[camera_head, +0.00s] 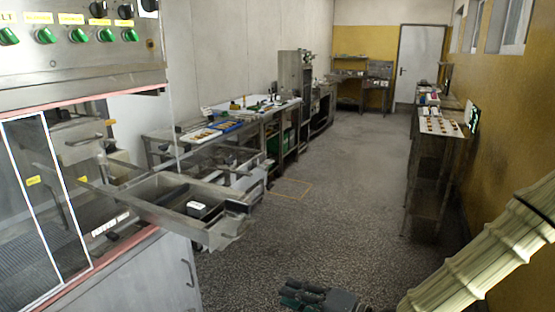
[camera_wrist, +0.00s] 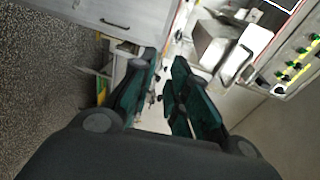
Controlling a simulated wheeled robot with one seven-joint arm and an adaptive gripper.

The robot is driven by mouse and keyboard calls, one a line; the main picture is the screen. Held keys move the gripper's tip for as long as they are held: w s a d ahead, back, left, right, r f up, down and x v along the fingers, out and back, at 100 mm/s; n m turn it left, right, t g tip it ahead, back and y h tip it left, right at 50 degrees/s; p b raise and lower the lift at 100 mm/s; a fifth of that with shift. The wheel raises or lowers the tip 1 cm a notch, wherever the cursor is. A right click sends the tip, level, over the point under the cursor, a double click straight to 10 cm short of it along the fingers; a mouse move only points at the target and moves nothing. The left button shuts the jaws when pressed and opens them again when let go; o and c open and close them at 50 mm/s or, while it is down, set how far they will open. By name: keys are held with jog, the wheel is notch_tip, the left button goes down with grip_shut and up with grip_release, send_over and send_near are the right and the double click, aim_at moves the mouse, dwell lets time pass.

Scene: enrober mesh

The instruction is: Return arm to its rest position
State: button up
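My arm, in a ribbed cream sleeve (camera_head: 490,245), comes in from the lower right of the head view. My gripper (camera_head: 300,296) shows at the bottom edge of that view, low over the speckled floor and partly cut off by the frame. In the wrist view, my gripper (camera_wrist: 165,68) has two dark fingers with green pads. They stand apart with a gap between them. I see nothing held in the gap.
The enrober machine (camera_head: 85,75) with green knobs stands at left, its steel trough (camera_head: 165,205) jutting toward the aisle. A workbench (camera_head: 225,128) with trays lies beyond. A narrow table (camera_head: 440,127) lines the right yellow wall. The middle floor (camera_head: 335,190) is clear.

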jog(key=s+d+f+n+g+h, duration=0.1)
jog(key=s+d+f+h, duration=0.2)
jog(key=f, duration=0.6)
jog(key=s+d+f+g+h, duration=0.1)
jog(key=s+f+g+h, duration=0.1)
jog(key=s+f, duration=0.5)
jog(key=s+d+f+n+g+h, duration=0.1)
jog(key=s+d+f+h, duration=0.15)
jog(key=f, duration=0.85)
jog(key=s+d+f+n+g+h, duration=0.2)
jog(key=s+d+f, duration=0.3)
jog(key=s, duration=0.3)
jog(key=s+d+f+n+g+h, duration=0.1)
jog(key=s+d+f+g+h, duration=0.2)
jog(key=s+d, duration=0.4)
notch_tip(320, 180, down, 3)
jog(key=shift+s+r+n+h, duration=0.2)
jog(key=shift+s+n+h, duration=0.25)
jog(key=shift+h, duration=0.4)
